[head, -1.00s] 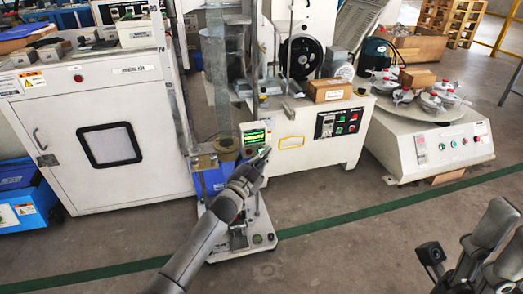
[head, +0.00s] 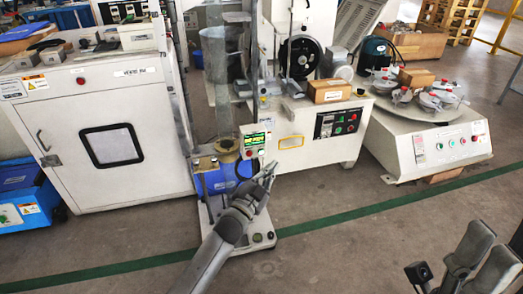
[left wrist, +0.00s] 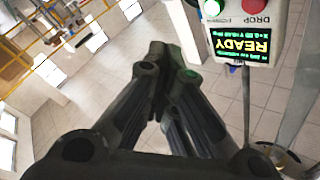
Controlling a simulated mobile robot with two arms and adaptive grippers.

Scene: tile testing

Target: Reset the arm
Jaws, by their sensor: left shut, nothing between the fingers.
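My left gripper (head: 268,172) is shut and empty in the head view. It reaches in front of the tall drop-test machine, just below its small control box (head: 255,139) with a lit green screen. In the left wrist view the two dark fingers (left wrist: 166,55) meet at their tips with nothing between them. The control box (left wrist: 240,45) shows at upper right there, with READY on its screen, apart from the fingers in the picture. My right gripper (head: 485,250) is at the lower right of the head view, its two fingers apart over bare floor.
The drop-test machine has a blue lower part (head: 212,182) and a pale base. A white cabinet (head: 100,135) stands to its left. A white machine (head: 315,135) and a round-table tester (head: 435,145) stand to the right. The grey floor (head: 370,235) in front is clear.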

